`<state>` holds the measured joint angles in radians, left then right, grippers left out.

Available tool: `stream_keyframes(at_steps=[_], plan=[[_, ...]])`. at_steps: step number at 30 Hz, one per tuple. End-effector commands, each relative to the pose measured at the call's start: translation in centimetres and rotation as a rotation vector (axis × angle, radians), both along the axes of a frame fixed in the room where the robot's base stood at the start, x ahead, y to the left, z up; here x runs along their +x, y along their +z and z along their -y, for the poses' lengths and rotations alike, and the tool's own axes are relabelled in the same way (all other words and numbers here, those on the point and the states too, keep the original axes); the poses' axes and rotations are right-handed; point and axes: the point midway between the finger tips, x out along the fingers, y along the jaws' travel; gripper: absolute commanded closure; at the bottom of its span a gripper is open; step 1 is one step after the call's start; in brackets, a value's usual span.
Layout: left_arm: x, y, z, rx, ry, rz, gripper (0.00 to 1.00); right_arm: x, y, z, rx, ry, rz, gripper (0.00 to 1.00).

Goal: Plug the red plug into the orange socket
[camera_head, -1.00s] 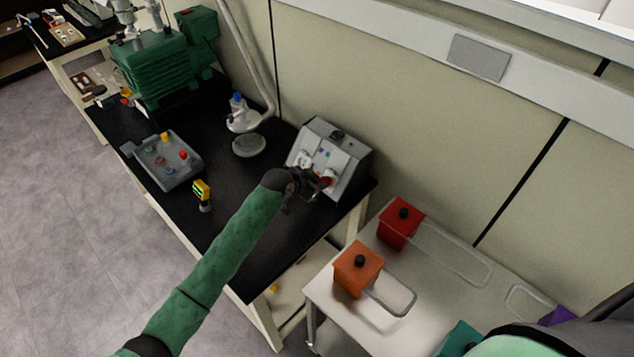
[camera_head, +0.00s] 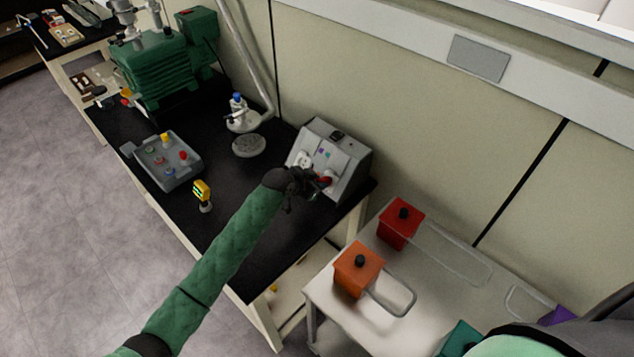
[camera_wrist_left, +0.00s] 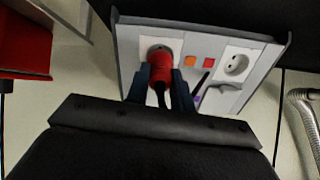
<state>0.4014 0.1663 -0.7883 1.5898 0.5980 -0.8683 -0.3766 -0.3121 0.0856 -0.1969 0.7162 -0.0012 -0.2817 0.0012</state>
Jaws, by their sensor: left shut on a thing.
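My left gripper (camera_wrist_left: 160,88) is shut on the red plug (camera_wrist_left: 161,66) in the left wrist view; a dark cord hangs from the plug between the fingers. The plug is right in front of a round socket (camera_wrist_left: 152,42) on a grey panel box (camera_wrist_left: 128,50). The plug hides part of that socket, and I cannot tell whether it is seated. A second round white socket (camera_wrist_left: 236,65) is empty. Between them are a red square (camera_wrist_left: 190,61) and an orange square (camera_wrist_left: 211,62). In the head view the plug (camera_head: 327,179) is at the panel's lower right. My right gripper is not visible.
The black bench (camera_head: 225,215) also holds a grey tray box (camera_head: 170,163) with coloured knobs, a yellow meter (camera_head: 202,192) and a green pump (camera_head: 155,70). A white table (camera_head: 325,299) beside it bears red (camera_head: 401,225) and orange (camera_head: 357,272) boxes.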

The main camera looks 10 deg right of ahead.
Motion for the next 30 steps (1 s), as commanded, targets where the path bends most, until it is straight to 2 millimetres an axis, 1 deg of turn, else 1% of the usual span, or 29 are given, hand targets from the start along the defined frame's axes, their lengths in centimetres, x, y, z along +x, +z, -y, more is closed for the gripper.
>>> stream_keyframes(at_steps=[1,30], plan=[[0.03,-0.47,0.06,0.000,0.000,0.000,1.00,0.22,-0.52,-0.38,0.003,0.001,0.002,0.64],[0.45,-1.36,0.69,-0.001,0.000,0.000,1.00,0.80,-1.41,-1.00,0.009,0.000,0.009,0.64]])
